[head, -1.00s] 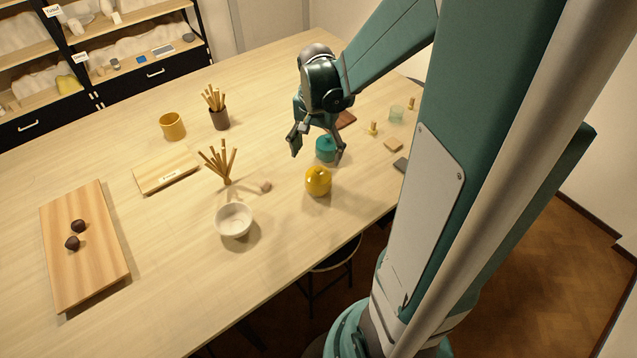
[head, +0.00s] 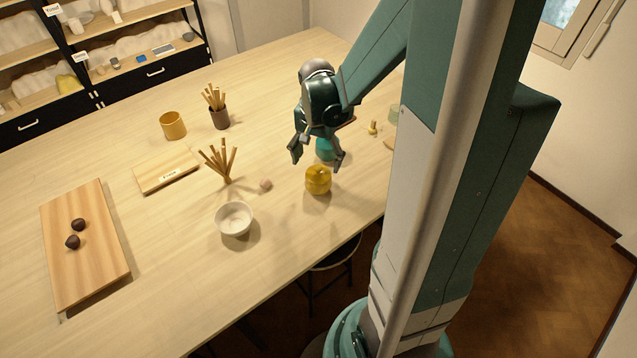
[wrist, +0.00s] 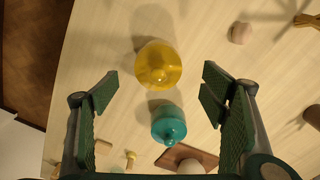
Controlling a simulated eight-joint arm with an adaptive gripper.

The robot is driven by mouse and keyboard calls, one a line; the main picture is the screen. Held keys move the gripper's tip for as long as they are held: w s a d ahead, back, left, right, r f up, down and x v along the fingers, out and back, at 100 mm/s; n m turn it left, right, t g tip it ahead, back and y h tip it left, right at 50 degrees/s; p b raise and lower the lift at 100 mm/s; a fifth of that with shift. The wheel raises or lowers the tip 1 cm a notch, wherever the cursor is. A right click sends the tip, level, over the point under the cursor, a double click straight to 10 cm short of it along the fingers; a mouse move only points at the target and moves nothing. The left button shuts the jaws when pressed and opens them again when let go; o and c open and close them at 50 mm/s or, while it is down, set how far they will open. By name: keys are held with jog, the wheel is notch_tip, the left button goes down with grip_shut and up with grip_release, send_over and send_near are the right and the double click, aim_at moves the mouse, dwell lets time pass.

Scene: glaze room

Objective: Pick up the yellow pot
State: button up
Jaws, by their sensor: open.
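The yellow pot (head: 318,181) is round and glossy with a small knob on its lid. It stands upright on the table near the front edge, right of the white bowl. In the wrist view the yellow pot (wrist: 158,66) shows from above, ahead of the fingertips and roughly between their lines. My gripper (head: 318,162) is open and empty, above the table and just behind the pot in the head view. Its spread fingers (wrist: 158,92) show at both sides of the wrist view. A teal pot (head: 325,148) stands behind the yellow one, partly hidden by my gripper.
A white bowl (head: 234,219) and a small pinkish lump (head: 265,184) lie left of the pot. Sticks (head: 220,162) stand behind them. A yellow cup (head: 173,126) and wooden boards (head: 85,250) are farther left. A small yellow-based stopper (head: 373,128) stands at right.

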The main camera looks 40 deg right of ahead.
aim_at(318, 173)
jog(key=shift+f, duration=0.95)
jog(key=shift+f, duration=0.15)
jog(key=shift+s+d+f, duration=0.1)
jog(key=shift+f, duration=1.15)
jog(key=shift+d+f, duration=0.1)
jog(key=shift+f, duration=1.1)
jog(key=c, duration=1.1)
jog(key=shift+r, duration=0.15)
jog(key=shift+r, duration=4.85)
